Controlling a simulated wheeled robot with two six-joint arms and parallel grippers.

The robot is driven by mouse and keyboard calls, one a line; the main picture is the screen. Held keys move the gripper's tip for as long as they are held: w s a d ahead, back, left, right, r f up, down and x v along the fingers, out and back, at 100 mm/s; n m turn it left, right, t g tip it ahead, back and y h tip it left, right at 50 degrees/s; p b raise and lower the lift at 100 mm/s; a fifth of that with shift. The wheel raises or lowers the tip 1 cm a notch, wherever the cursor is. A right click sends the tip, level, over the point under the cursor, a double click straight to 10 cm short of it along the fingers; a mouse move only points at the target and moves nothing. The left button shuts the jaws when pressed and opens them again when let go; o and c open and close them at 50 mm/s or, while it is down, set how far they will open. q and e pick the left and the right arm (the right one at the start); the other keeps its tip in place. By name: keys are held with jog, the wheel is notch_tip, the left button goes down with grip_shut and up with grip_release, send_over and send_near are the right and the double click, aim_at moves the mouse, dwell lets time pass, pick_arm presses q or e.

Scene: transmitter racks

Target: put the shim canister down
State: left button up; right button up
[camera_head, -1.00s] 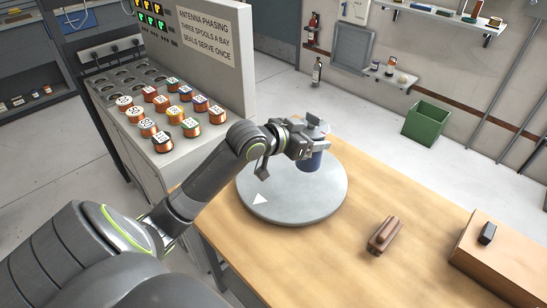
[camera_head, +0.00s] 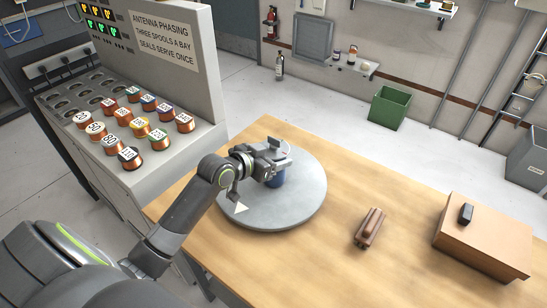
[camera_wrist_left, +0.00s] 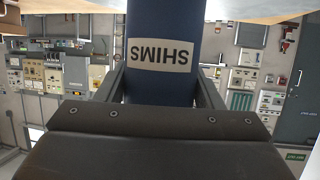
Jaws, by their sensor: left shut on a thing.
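The shim canister is a dark blue cylinder (camera_head: 276,179) with a grey top, partly hidden by my gripper in the head view. In the left wrist view the canister (camera_wrist_left: 162,25) fills the upper middle, its SHIMS label upside down. My left gripper (camera_head: 273,163) is shut on the canister, with a finger on each side of it. The canister is over the round grey turntable (camera_head: 295,205) on the wooden table. I cannot tell whether its base touches the turntable. My right gripper is not in view.
A brown wooden piece (camera_head: 369,228) lies on the table right of the turntable. A cardboard-coloured box (camera_head: 485,240) with a small dark block (camera_head: 465,213) on top stands at the right. A spool rack (camera_head: 150,160) with several copper spools is at the left. Bare tabletop (camera_head: 350,185) lies between.

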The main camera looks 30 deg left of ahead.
pick_arm(q)
jog(key=shift+f, duration=0.35)
jog(key=o, duration=1.2)
jog(key=shift+o, duration=0.2)
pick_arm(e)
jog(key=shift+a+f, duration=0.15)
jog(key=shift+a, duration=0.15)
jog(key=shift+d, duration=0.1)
pick_arm(q)
jog(key=shift+r, duration=0.25)
jog(key=v, duration=1.2)
jog(key=shift+f, duration=0.15)
